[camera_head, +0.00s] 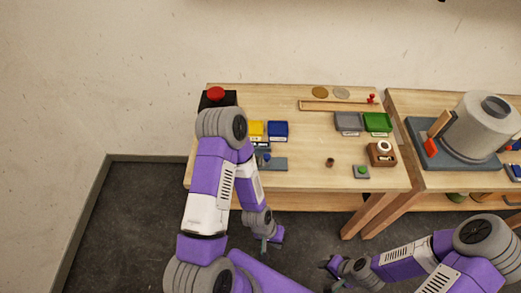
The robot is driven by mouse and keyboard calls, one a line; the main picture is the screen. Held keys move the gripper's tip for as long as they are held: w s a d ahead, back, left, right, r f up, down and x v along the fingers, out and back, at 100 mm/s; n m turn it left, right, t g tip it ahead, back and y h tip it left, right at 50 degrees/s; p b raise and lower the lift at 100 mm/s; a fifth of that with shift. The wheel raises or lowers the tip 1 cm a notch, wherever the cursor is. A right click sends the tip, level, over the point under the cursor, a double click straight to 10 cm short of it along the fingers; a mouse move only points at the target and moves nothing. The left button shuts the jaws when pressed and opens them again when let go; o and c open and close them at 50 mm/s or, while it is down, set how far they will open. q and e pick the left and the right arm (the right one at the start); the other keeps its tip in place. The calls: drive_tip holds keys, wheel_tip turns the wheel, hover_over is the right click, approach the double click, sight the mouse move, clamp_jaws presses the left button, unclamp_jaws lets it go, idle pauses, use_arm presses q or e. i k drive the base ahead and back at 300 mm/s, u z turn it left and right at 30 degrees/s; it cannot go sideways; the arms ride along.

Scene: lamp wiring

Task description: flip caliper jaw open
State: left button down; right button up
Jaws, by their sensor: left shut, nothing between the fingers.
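I cannot pick out a caliper or its jaw for certain at this size. A blue-grey plate (278,164) with small dark and blue parts at its left lies on the left table, partly hidden by my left arm. My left gripper (264,247) hangs in front of the table's front edge, over the dark floor; it is shut and empty, apart from everything on the table. My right gripper (327,265) is low in front of the table, near the bottom of the view; its fingers are too small and dark to tell open from shut.
A yellow bin (256,128), blue bin (278,129), grey tray (348,121) and green tray (377,121) stand on the left table (310,151). A red button (216,93) is at its back left. A large grey drum (481,128) stands on the right table.

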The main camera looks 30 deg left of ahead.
sight(265, 161)
drive_tip(key=k, duration=0.5)
drive_tip(key=u, duration=0.7)
drive_tip(key=i, duration=0.7)
drive_tip(key=z, duration=0.35)
